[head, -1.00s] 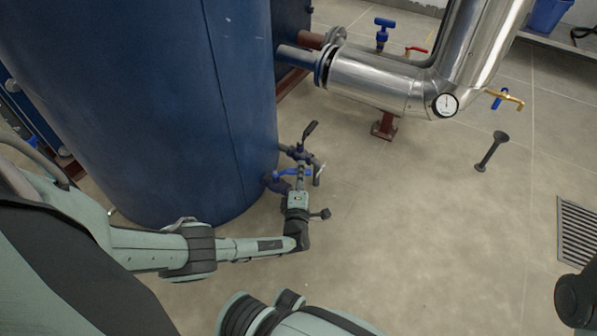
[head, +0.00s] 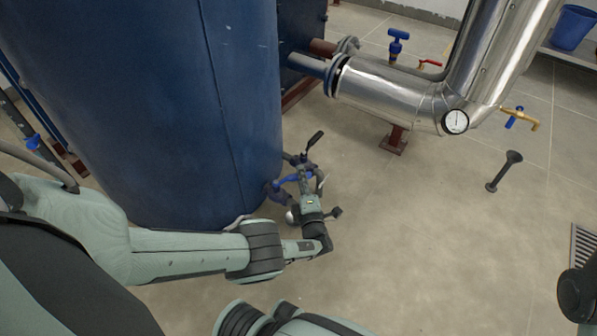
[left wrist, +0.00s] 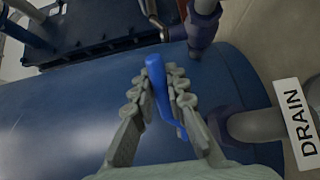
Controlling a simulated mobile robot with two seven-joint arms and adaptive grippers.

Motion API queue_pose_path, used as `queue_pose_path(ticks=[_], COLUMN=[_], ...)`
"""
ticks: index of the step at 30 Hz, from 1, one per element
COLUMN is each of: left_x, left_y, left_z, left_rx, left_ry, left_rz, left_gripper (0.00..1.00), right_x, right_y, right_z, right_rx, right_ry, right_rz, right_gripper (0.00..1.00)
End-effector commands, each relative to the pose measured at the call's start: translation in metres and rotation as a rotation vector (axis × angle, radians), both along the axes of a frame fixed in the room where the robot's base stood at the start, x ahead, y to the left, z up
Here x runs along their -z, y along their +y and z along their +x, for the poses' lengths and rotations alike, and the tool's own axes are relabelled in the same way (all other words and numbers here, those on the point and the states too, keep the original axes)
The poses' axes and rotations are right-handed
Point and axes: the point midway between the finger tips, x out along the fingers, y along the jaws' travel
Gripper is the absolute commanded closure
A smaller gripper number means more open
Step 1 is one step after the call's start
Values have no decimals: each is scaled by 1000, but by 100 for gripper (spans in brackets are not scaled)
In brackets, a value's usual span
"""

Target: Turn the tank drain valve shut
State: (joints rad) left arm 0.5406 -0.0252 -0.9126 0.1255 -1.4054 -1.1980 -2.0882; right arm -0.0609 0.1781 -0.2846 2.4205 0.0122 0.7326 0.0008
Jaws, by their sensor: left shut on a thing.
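The drain valve stands low at the right side of the blue tank (head: 205,110). Its blue lever (head: 287,179) shows partly in the head view, with my left gripper over its outer part. In the left wrist view the blue lever (left wrist: 157,84) lies between the two fingers of my left gripper (left wrist: 157,82), which is shut on it. A white label reading DRAIN (left wrist: 297,122) hangs by the pipe at the right of that view. The valve body is mostly hidden. My right gripper is not seen.
A black-handled valve (head: 314,140) stands just above my left gripper. A silver pipe with a gauge (head: 455,122) runs at the upper right. A black post (head: 504,171) stands on the floor, and a floor grate (head: 584,250) lies right. The floor between is clear.

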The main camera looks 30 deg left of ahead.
Motion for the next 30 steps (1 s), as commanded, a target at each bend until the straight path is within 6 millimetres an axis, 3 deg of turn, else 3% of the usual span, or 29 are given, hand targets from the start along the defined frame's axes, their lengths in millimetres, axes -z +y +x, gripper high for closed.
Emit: queue_pose_path(ticks=[16, 17, 21, 30], left_x=[1, 1, 0, 0], left_y=[-5, -5, -5, -5], left_z=[-3, -3, -3, -3], left_rx=[-8, -8, -8, -8], left_ry=[2, 2, 2, 1], left_rz=[-1, -1, -1, 0], left_gripper=[100, 84, 67, 65], right_x=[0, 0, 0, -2], right_y=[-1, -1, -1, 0], right_z=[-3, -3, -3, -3], right_rx=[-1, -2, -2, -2], right_ry=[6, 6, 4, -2], right_rz=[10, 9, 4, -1], right_gripper=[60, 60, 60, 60])
